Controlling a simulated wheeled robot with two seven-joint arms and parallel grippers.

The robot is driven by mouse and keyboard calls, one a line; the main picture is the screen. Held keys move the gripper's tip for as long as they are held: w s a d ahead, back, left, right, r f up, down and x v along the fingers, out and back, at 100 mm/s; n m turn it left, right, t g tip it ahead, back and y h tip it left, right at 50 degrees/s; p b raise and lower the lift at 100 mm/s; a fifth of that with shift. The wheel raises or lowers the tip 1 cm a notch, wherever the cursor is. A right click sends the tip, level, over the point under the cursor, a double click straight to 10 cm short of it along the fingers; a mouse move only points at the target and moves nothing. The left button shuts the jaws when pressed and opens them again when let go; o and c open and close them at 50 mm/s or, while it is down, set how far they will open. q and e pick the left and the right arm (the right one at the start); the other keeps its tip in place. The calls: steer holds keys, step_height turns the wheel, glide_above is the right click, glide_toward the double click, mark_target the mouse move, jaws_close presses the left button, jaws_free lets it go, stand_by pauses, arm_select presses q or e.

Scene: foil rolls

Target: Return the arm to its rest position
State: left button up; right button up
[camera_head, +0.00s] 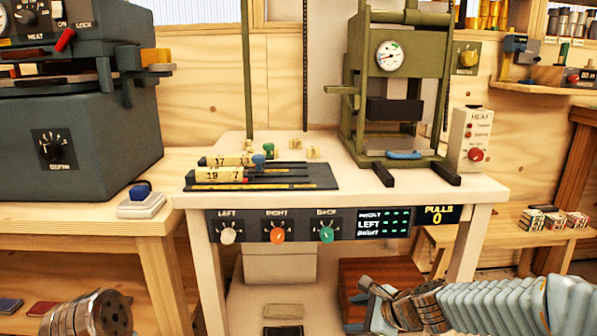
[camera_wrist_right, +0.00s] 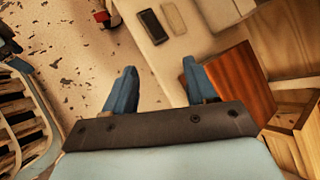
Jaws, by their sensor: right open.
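My right arm reaches in from the lower right of the head view. Its gripper (camera_head: 366,302) is low in front of the white table (camera_head: 465,190), below the tabletop and apart from it. In the right wrist view the two blue fingers of the right gripper (camera_wrist_right: 160,80) stand wide apart with nothing between them. A round metal part of my left arm (camera_head: 90,315) shows at the lower left of the head view. The left gripper's fingers are not visible.
The table carries a dark tray (camera_head: 315,180) with labelled rolls and a green press (camera_head: 400,90). A dark grey machine (camera_head: 75,130) stands left. A brown wooden box (camera_head: 375,270) is under the table, behind the right gripper. A small shelf (camera_head: 545,237) is right.

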steer(key=s+d+f+n+g+h+p, duration=0.1)
steer(key=s+f+n+g, duration=0.15)
steer(key=f, duration=0.45)
steer(key=s+f+n+g+h+p, duration=0.1)
steer(key=s+f+n, duration=0.25)
steer(key=f, duration=0.35)
steer(key=s+a+f+n+g+p, duration=0.2)
steer(key=s+f+n+g, duration=0.1)
steer(key=s+f+n, duration=0.9)
steer(key=s+f, duration=0.1)
steer(key=s, duration=0.3)
steer(key=shift+s+a+f, duration=0.15)
steer(key=shift+s+f, duration=0.1)
steer(key=shift+s, duration=0.15)
